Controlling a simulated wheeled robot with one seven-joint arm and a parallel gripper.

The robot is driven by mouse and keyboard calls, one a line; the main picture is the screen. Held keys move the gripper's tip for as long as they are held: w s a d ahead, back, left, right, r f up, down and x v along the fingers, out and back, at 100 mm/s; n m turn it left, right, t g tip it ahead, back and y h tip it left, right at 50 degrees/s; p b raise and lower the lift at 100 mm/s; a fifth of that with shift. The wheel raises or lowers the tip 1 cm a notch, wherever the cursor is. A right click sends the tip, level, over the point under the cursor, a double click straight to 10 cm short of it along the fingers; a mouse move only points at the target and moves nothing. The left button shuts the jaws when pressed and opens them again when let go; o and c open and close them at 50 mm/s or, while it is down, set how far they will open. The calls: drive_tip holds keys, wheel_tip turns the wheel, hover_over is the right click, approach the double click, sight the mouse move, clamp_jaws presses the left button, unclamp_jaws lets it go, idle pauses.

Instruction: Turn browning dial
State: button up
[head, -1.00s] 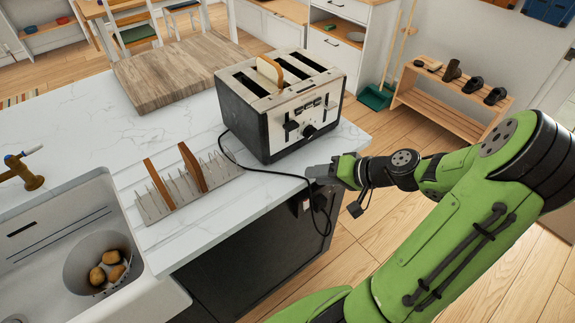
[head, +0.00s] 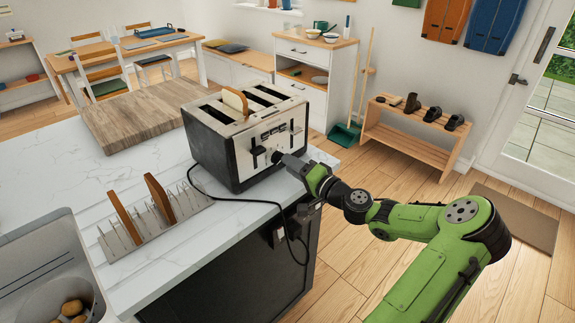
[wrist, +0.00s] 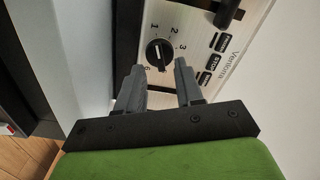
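The toaster (head: 225,146) stands on the white counter near its right end, with a slice of bread (head: 235,101) sticking out of a slot. In the wrist view, the black browning dial (wrist: 159,54) sits on the silver front panel, with numbers around it and a pale pointer line. My gripper (wrist: 158,68) is open, its two grey fingers spread on either side of the dial's lower edge. I cannot tell whether the fingers touch the dial. In the head view, my gripper (head: 284,160) reaches the toaster's front and hides most of the dial.
Labelled buttons (wrist: 214,60) and a black lever (wrist: 228,12) lie beside the dial. A black cord (head: 240,200) hangs over the counter edge. A spiked rack (head: 150,222) with two brown slices stands left of the toaster. A wooden board (head: 145,118) lies behind.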

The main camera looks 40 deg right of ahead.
sight(278, 158)
drive_tip(key=shift+w, duration=1.1)
clamp_jaws()
drive_tip(key=shift+p, duration=0.3)
drive_tip(key=m+p, duration=0.4)
drive_tip(key=shift+r+m+p, duration=0.1)
drive_tip(key=shift+m+p, duration=0.2)
drive_tip(key=shift+p, duration=0.05)
drive_tip(key=m+p, duration=0.3)
drive_tip(key=m, duration=0.1)
drive_tip(key=shift+f+p, duration=0.2)
drive_tip(key=shift+p, duration=0.1)
